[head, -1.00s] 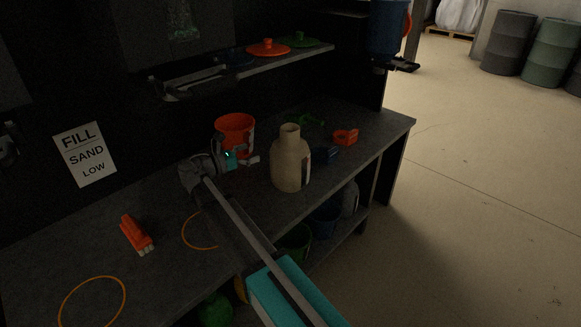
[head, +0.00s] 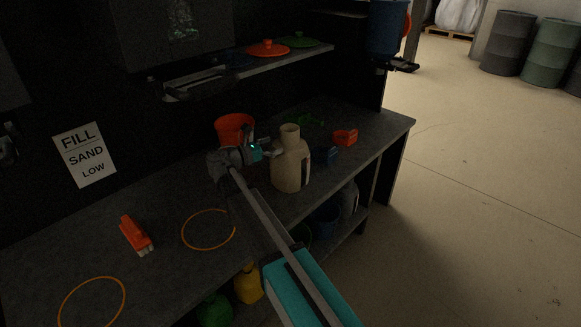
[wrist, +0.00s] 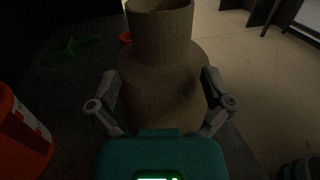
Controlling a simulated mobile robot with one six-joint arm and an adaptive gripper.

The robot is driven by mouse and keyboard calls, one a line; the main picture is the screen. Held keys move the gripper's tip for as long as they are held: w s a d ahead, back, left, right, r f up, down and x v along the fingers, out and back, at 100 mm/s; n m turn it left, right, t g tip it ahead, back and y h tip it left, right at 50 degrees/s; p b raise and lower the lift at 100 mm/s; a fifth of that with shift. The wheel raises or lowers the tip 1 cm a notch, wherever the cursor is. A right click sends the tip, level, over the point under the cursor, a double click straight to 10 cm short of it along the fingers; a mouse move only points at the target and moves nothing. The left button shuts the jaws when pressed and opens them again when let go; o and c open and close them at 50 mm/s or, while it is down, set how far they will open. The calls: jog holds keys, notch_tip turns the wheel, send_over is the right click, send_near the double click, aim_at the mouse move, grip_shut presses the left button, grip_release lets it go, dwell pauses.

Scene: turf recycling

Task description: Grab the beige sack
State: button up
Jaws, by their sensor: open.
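The beige sack (head: 290,168) stands upright on the dark workbench, shaped like a jug with a narrow neck. My gripper (head: 271,150) is at its left side in the head view. In the wrist view, the sack (wrist: 160,75) fills the middle, its neck at the top. The open fingers of my gripper (wrist: 161,100) stand one on each side of its body. I cannot tell whether either finger touches it. The sack's lower part is hidden behind my gripper in the wrist view.
A red bucket (head: 233,127) stands behind my gripper, to the left of the sack. A blue item (head: 326,156) and an orange item (head: 345,137) lie to its right. An orange brush (head: 135,234) and orange rings (head: 208,230) lie at the front left. The bench (head: 395,130) is clear at its right end.

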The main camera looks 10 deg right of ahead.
aim_at(281, 141)
jog(key=shift+x, duration=2.6)
jog(key=shift+c, duration=0.3)
jog(key=shift+r, duration=0.1)
jog(key=c, duration=1)
jog(key=shift+r, duration=0.15)
